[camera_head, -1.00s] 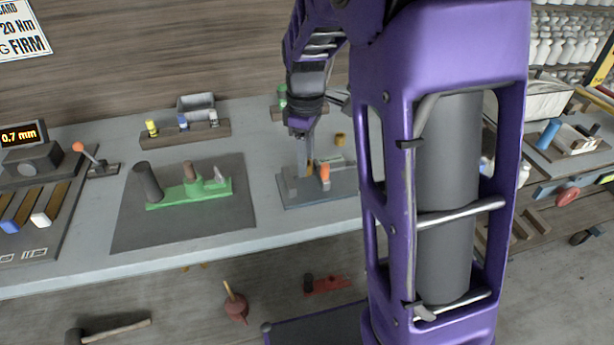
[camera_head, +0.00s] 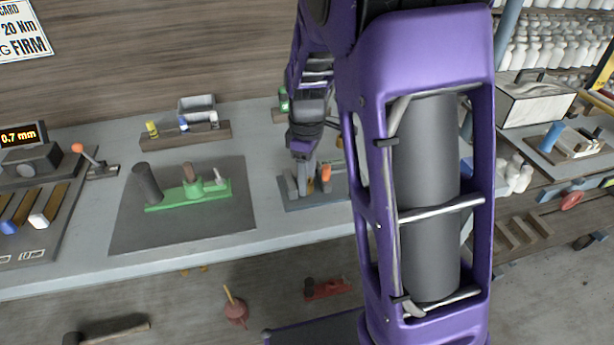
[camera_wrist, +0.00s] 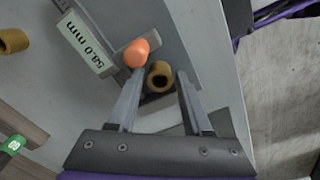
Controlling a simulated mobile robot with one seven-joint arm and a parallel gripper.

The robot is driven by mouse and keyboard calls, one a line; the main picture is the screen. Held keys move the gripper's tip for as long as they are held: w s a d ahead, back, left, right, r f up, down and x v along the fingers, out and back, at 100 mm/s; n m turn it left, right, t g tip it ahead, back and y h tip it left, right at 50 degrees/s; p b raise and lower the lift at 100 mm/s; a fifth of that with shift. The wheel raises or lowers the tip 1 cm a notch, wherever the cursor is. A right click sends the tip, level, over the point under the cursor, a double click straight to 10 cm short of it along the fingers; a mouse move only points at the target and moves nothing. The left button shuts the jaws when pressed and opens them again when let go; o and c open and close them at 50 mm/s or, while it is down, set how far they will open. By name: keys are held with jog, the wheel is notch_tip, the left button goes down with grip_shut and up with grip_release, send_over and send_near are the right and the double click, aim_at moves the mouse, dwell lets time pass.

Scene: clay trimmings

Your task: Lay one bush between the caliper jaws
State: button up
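The caliper stand is a grey-blue plate (camera_head: 338,190) near the bench front, with an orange knob (camera_head: 326,172). The knob (camera_wrist: 137,53) also shows in the wrist view beside a display (camera_wrist: 83,43) reading 58.0 mm. A brass bush (camera_wrist: 160,77) is at the caliper, between my fingertips in the picture. Its dark bore faces the camera. My gripper (camera_wrist: 162,80) looks open, with a narrow gap beside the bush at the right finger. In the head view my gripper (camera_head: 303,180) is low over the caliper and partly hides the jaws. Whether the bush touches both jaws is unclear.
Another brass bush (camera_wrist: 13,41) lies on the bench beyond the display. A green-capped thing (camera_wrist: 14,147) is at the lower left of the wrist view. A green fixture (camera_head: 188,195) on a dark mat stands left of the caliper. The bench between them is clear.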

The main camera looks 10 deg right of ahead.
notch_tip(320, 180, up, 12)
jog(key=p, duration=0.2)
jog(key=shift+r, duration=0.2)
dwell(0.3)
